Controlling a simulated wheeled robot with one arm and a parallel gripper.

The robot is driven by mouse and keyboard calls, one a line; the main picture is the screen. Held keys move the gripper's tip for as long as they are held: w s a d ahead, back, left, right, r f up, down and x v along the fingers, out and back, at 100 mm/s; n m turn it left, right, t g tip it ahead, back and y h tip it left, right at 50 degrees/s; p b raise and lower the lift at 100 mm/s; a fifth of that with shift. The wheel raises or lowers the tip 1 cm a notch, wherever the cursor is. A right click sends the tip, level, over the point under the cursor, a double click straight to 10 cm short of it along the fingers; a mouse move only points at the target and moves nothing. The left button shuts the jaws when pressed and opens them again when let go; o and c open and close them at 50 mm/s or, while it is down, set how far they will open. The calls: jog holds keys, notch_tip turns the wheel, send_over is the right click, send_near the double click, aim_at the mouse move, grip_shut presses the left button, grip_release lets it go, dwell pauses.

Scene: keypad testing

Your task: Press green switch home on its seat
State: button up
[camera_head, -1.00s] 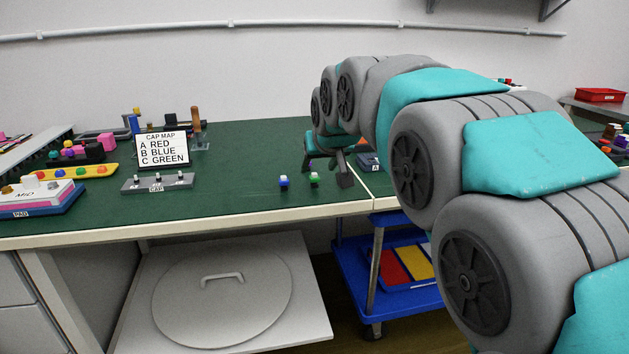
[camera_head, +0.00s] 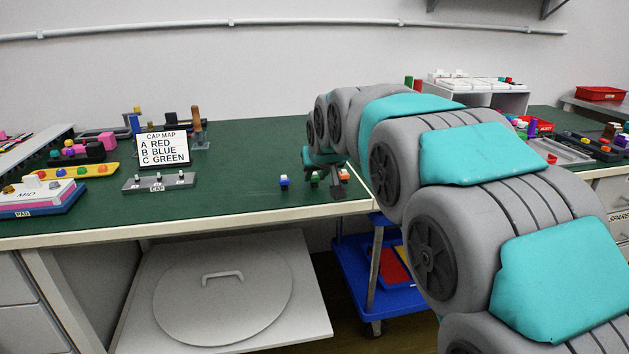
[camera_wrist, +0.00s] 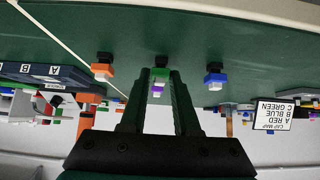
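The green switch (camera_head: 315,179) stands on the green bench top near its front edge, between a blue switch (camera_head: 284,181) and an orange switch (camera_head: 343,175). In the wrist view, which looks upside down, the green switch (camera_wrist: 160,74) sits between the fingertips of my gripper (camera_wrist: 161,72). The fingers are apart on either side of it; I cannot tell whether they touch it. In the head view my gripper (camera_head: 326,176) is low over the bench at the switch. A dark plate marked A and B (camera_wrist: 45,75) shows in the wrist view; my arm hides it in the head view.
A cap map sign (camera_head: 163,149) reads A red, B blue, C green. A grey bar (camera_head: 158,182) with several pegs lies before it. Coloured parts crowd the bench's left end. A blue cart (camera_head: 385,299) stands below. The bench between the grey bar and blue switch is clear.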

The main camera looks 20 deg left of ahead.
grip_shut()
jog(key=shift+r, duration=0.1)
dwell(0.3)
